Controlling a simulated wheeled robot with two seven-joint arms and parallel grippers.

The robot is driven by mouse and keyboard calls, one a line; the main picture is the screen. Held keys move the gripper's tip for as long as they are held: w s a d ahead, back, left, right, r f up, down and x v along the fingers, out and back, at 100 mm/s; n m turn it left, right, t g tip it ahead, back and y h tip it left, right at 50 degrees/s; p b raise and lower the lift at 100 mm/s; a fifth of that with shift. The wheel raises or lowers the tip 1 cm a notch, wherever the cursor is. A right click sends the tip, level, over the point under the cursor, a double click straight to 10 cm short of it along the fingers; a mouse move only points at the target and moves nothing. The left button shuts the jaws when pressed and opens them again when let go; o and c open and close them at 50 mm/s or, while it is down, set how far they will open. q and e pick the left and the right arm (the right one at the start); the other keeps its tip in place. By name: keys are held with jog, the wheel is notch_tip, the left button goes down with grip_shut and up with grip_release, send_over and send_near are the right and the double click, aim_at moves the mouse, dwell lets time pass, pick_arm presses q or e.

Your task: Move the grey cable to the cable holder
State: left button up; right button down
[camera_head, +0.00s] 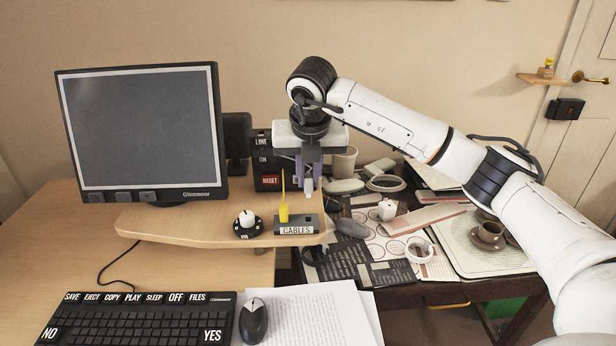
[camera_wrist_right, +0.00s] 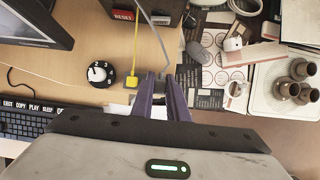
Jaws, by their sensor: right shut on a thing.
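The cable holder (camera_head: 297,230) is a small dark box labelled CABLES at the right end of the raised wooden shelf. A yellow cable plug (camera_head: 284,213) stands upright at its left side, and it also shows in the wrist view (camera_wrist_right: 131,81). My right gripper (camera_head: 308,184) is above the holder's right part, pointing down, with its purple fingers shut on the grey cable's plug (camera_head: 309,187). The grey cable (camera_wrist_right: 154,38) runs away from the fingertips in the wrist view. The plug appears above the holder; the exact gap is unclear. My left gripper is out of view.
A round dial (camera_head: 248,226) sits left of the holder, and the monitor (camera_head: 140,130) stands further left. A box with a RESET button (camera_head: 269,181) is behind. The right desk is cluttered with papers, a grey mouse (camera_head: 352,229) and a cup (camera_head: 489,232).

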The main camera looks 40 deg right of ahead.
aim_at(309, 193)
jog(key=shift+f+b, duration=0.45)
jog(key=shift+f, duration=0.35)
notch_tip(309, 193, down, 3)
jog(key=shift+r+b, duration=0.2)
jog(key=shift+b, duration=0.7)
jog(key=shift+f+b, duration=0.45)
jog(key=shift+f, duration=0.3)
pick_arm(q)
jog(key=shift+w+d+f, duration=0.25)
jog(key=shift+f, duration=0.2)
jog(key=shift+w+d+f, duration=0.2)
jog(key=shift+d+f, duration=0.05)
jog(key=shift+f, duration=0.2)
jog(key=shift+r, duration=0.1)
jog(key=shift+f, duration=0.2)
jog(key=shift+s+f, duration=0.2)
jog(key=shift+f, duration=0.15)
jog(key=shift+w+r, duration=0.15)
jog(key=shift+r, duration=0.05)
